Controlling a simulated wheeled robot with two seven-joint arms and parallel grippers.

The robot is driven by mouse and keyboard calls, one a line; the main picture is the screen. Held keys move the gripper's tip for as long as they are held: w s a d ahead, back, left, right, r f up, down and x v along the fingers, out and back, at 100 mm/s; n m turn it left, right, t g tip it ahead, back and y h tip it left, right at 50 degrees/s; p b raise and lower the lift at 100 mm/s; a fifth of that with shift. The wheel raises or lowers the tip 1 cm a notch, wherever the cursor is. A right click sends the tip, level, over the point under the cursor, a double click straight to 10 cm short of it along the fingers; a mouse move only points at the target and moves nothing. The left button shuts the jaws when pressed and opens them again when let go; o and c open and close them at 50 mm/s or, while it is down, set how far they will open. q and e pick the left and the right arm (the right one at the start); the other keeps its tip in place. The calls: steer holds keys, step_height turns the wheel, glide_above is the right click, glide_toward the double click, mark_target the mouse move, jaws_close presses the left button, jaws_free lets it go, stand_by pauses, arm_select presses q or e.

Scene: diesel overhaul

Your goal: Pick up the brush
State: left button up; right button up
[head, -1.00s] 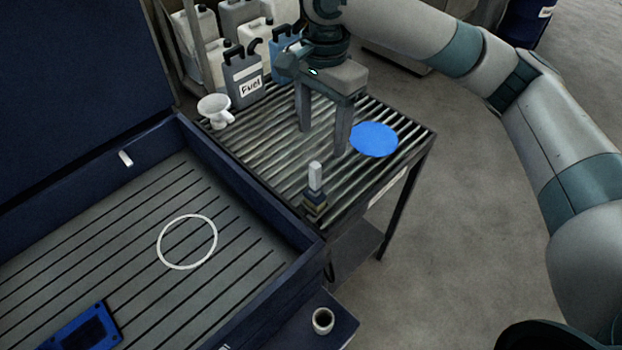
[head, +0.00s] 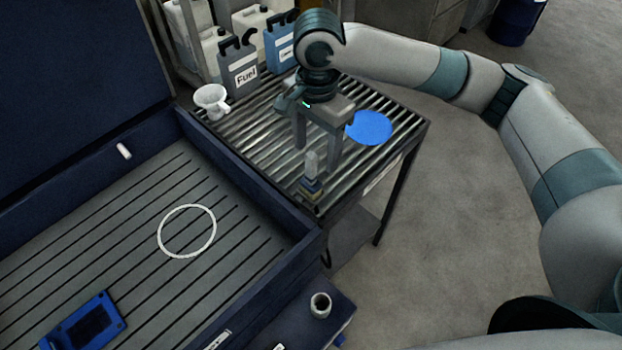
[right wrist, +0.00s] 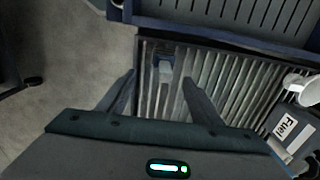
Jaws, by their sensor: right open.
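The brush (head: 311,186) stands upright near the front corner of the slatted cart top, its pale handle up and its dark and yellowish block below. My right gripper (head: 317,158) is open and empty, pointing down over the cart near the brush. In the head view the handle top shows between the two fingers. In the right wrist view the brush (right wrist: 164,67) appears between and a little beyond the fingertips (right wrist: 159,80). I cannot tell whether a finger touches it. My left gripper is out of view.
A blue disc (head: 370,127) lies on the slatted cart top (head: 262,125). A white funnel (head: 212,101) and fuel cans (head: 240,70) stand at its back left. A blue-walled washer basin (head: 250,190) adjoins on the left, holding a white ring (head: 187,231) and a blue frame (head: 88,322).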

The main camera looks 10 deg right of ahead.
mark_target(311, 176)
steer(key=shift+f+p, duration=0.35)
steer(key=shift+f, duration=1.85)
steer(key=shift+a+f+p, duration=0.2)
steer(key=shift+f+p, duration=0.3)
steer(key=shift+f, duration=0.05)
steer(key=f, duration=0.1)
steer(key=f+p, duration=0.1)
steer(key=f, duration=0.1)
steer(key=shift+w+a, duration=0.15)
steer(key=shift+a, duration=0.15)
steer(key=shift+f, duration=0.55)
steer(key=c, duration=1.1)
